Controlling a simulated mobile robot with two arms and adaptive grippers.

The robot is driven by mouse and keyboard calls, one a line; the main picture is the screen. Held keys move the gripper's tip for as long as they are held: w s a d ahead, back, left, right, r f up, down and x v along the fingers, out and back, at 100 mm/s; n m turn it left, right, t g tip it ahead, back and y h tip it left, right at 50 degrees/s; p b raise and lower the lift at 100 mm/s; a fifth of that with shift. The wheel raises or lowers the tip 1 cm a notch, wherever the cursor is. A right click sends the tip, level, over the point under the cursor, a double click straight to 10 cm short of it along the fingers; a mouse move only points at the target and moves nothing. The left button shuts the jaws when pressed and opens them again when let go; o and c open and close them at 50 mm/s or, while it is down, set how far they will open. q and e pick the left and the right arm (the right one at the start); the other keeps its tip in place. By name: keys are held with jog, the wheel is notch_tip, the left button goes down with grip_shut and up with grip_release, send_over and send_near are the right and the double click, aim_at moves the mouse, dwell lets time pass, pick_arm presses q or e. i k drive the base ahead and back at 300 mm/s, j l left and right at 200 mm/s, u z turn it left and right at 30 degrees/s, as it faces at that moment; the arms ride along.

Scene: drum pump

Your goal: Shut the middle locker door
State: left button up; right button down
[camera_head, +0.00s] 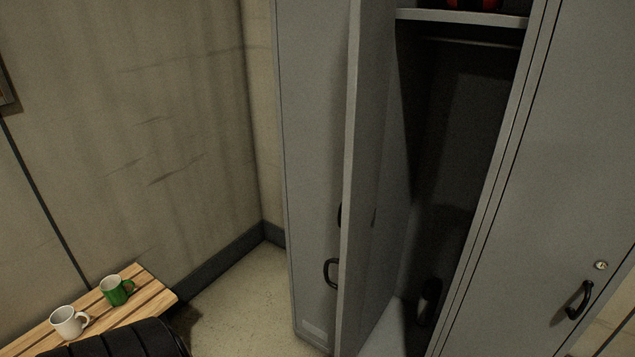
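The middle locker door (372,150) is a grey metal panel standing wide open, swung out toward me and seen almost edge-on. Its inner face shows on the right of its edge. The middle locker (465,130) is open behind it, with a dark interior. Two dark handle-like parts show just left of the door's edge; a looped black handle (331,273) is the lower one. I cannot tell which door each belongs to. Neither my left nor my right gripper is in view, and nothing is seen touching the door.
A shelf (460,17) inside the locker bears something red, and a dark object (429,300) stands low inside. The right locker door (555,170) is shut. A wooden bench (150,285) holds white (66,322) and green (114,290) mugs. A black ribbed object (120,342) shows below. Floor (245,300) between is clear.

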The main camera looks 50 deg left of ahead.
aim_at(372, 22)
jog(key=k+j+u, duration=0.1)
jog(key=j, duration=0.25)
jog(key=k+j+u, duration=0.2)
jog(key=j, duration=0.5)
jog(key=k+j+u, duration=0.1)
jog(key=k+j, duration=0.15)
jog(key=j, duration=0.1)
